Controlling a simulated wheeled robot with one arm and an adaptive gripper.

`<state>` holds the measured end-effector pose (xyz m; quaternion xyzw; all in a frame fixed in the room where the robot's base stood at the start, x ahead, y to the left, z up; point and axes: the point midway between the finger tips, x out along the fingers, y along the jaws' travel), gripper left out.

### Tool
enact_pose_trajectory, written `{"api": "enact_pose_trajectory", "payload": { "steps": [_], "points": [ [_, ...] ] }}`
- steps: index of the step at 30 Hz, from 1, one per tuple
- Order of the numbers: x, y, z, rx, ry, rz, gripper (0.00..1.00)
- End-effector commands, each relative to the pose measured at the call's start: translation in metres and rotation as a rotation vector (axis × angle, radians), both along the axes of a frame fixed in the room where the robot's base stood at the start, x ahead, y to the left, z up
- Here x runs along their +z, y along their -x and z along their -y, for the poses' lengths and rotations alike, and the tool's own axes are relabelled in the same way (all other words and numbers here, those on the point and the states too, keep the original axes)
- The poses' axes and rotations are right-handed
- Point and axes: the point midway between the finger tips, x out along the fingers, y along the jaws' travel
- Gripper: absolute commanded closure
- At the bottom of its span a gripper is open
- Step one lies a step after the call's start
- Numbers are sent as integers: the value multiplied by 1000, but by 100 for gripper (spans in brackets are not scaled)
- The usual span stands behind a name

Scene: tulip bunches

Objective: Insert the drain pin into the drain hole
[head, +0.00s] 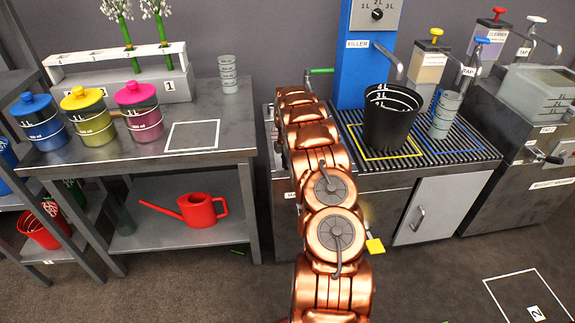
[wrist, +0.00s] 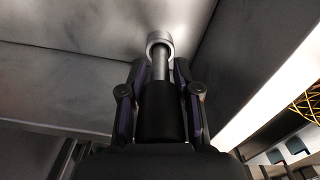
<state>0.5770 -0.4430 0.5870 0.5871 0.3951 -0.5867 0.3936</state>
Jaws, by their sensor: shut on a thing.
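In the wrist view my gripper (wrist: 160,82) has its two dark fingers closed around the drain pin (wrist: 160,66). The pin has a grey shaft, and a thick black cylinder shows below it between the fingers. The far end of the shaft meets a light metal ring (wrist: 159,41) on a grey metal surface, which looks like the drain hole's collar. I cannot tell how deep the shaft sits in the ring. In the head view my copper arm reaches to the left side of the sink counter, and my gripper, the pin and the hole are hidden.
The counter (head: 430,172) carries a black bucket (head: 391,122) and a grey measuring cup (head: 444,114) on its grate, beside a blue filler (head: 366,60). A side table (head: 200,145) stands left. A red watering can (head: 193,210) sits on its lower shelf.

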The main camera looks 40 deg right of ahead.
Motion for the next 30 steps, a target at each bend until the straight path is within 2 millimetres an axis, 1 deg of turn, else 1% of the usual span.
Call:
{"api": "enact_pose_trajectory", "payload": {
  "steps": [5, 6, 14, 24, 30],
  "points": [
    [-3, 0, 0, 0, 0, 0, 100],
    [-3, 0, 0, 0, 0, 1, 66],
    [-3, 0, 0, 0, 0, 0, 39],
    [-3, 0, 0, 0, 0, 0, 39],
    [4, 0, 0, 1, 0, 1, 39]
  ]
}}
